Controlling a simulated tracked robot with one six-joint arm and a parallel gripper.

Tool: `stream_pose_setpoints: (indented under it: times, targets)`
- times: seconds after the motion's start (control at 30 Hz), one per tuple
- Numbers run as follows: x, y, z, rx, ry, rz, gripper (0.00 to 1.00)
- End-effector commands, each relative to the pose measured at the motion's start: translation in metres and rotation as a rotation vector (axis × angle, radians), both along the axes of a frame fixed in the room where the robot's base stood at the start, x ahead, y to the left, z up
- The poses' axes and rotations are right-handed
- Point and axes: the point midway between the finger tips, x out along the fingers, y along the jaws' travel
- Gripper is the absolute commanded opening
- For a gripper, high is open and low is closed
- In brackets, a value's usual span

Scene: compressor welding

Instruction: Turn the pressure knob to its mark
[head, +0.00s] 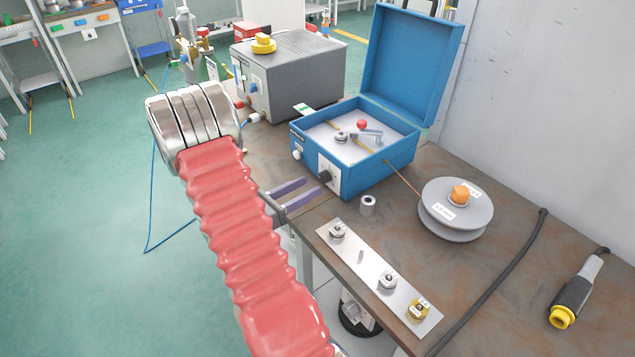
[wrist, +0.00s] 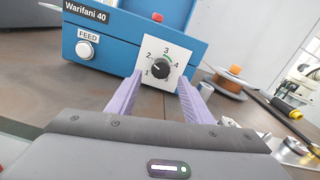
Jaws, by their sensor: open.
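A black knob (head: 325,177) sits on a white plate on the front of the blue box (head: 372,170). In the wrist view, the knob (wrist: 157,71) has a dial numbered 1 to 4 and a small green mark near its upper right. I cannot read a pressure label. My gripper (head: 312,186) is open and empty, its two purple fingers pointing at the box front. In the wrist view my gripper (wrist: 160,76) has one finger on each side of the knob, with the fingertips seeming just short of the plate. Where the knob's pointer stands is unclear.
A FEED button (wrist: 87,49) is left of the dial. A grey metal ring (head: 368,205), a metal strip with fittings (head: 362,257), a wire spool (head: 456,212) and a black cable (head: 492,275) lie on the brown table. A grey machine (head: 290,80) stands behind.

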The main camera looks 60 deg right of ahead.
Motion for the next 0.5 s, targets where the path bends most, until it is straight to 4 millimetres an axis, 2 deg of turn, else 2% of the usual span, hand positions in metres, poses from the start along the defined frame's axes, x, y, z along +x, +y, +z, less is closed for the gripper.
stream_pose_setpoints:
  times: [0.23,0.5]
  targets:
    - [-0.016,-0.030,0.000,0.001,0.000,-0.002,0.46]
    - [-0.022,-0.044,0.000,0.000,0.000,0.001,0.46]
